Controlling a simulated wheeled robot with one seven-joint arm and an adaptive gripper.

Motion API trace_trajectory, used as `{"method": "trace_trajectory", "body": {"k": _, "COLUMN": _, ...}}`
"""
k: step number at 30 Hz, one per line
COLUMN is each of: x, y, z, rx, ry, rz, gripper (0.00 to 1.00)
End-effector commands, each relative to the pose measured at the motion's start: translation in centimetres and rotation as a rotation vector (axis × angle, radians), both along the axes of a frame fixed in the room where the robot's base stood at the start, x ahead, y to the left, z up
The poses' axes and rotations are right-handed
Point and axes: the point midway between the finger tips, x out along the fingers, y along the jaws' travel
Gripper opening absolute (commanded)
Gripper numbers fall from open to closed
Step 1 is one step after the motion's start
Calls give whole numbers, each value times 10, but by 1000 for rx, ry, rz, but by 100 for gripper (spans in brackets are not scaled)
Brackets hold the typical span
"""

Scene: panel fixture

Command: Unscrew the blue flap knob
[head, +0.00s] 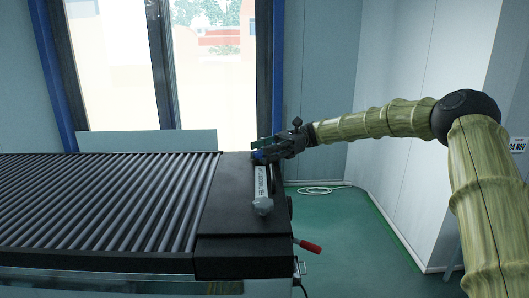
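The blue flap knob (258,155) is a small blue spot at the far end of a pale labelled strip (261,181) on the black end panel (232,190). My gripper (265,150) reaches in from the right, with its fingertips right at the blue knob and partly covering it. Whether the fingers touch or grip the knob is too small to tell. A grey, translucent-looking knob (263,206) sits at the near end of the strip, apart from my gripper.
A bed of dark rollers (100,200) fills the left. A red-handled lever (310,246) sticks out from the panel's near right side. A white cable (322,190) lies coiled on the green floor. Windows and a wall stand behind; floor to the right of the panel is mostly clear.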

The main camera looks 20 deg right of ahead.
Motion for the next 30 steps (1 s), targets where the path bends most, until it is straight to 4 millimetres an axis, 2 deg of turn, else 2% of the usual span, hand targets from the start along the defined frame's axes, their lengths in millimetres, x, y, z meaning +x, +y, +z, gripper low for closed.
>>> {"method": "trace_trajectory", "body": {"k": 1, "x": 0, "y": 0, "z": 0, "rx": 0, "ry": 0, "rz": 0, "gripper": 45}}
{"method": "trace_trajectory", "body": {"k": 3, "x": 0, "y": 0, "z": 0, "rx": 0, "ry": 0, "rz": 0, "gripper": 57}}
{"method": "trace_trajectory", "body": {"k": 13, "x": 0, "y": -1, "z": 0, "rx": 0, "ry": 0, "rz": -1, "gripper": 58}}
{"method": "trace_trajectory", "body": {"k": 17, "x": 4, "y": -8, "z": 0, "rx": 0, "ry": -1, "rz": -2, "gripper": 58}}
{"method": "trace_trajectory", "body": {"k": 30, "x": 35, "y": -74, "z": -1, "rx": 0, "ry": -1, "rz": -3, "gripper": 58}}
